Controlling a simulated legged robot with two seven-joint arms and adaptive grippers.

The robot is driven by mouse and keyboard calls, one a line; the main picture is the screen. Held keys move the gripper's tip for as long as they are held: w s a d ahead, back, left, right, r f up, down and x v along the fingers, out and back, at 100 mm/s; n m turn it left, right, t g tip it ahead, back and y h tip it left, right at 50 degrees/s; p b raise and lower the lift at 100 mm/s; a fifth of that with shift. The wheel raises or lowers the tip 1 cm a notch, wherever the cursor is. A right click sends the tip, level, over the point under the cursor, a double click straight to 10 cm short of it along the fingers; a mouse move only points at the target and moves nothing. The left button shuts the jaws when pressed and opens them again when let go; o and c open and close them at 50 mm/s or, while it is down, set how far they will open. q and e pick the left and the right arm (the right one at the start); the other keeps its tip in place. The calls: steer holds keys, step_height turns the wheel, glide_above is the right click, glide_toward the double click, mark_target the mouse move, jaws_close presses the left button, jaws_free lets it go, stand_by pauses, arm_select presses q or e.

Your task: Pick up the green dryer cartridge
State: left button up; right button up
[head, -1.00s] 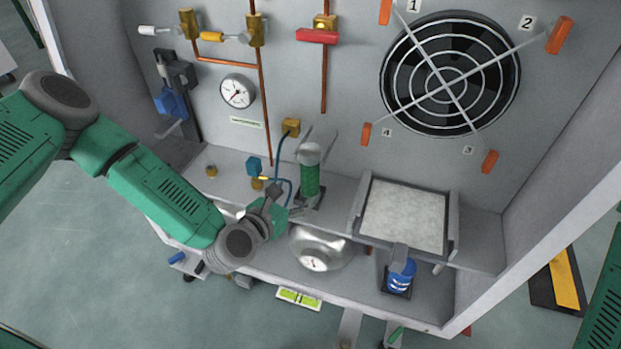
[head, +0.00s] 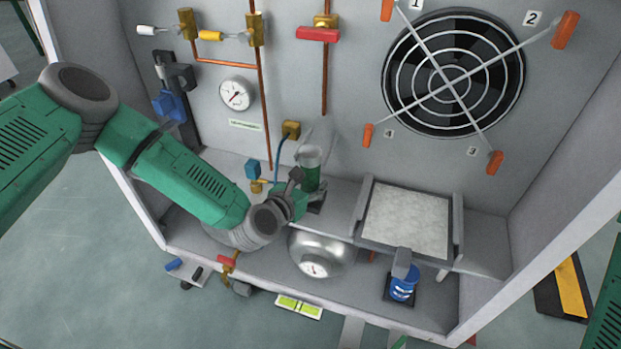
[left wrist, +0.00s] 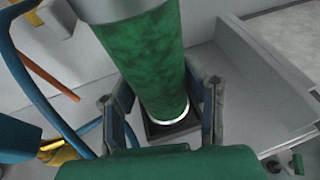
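The green dryer cartridge (head: 310,176) stands upright at the back of the cabinet's shelf, left of the filter panel. In the left wrist view the green cartridge (left wrist: 150,62) fills the upper middle, and its pale lower rim sits in a dark square holder (left wrist: 172,128). My left gripper (left wrist: 161,105) is open, with one finger on each side of the cartridge's lower part. A gap shows between the left finger and the cartridge; contact on the right is unclear. In the head view my left gripper (head: 300,186) is at the cartridge, its fingers partly hidden. My right gripper is out of view.
A blue hose (left wrist: 42,85) and brass fitting (left wrist: 57,152) lie close left of the gripper. A pale filter panel (head: 406,218) in a grey frame is to the right. A silver tank (head: 318,250) and blue canister (head: 403,284) stand lower in front.

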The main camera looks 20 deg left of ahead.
arm_select(q)
jaws_close()
steer(key=shift+r, duration=0.1)
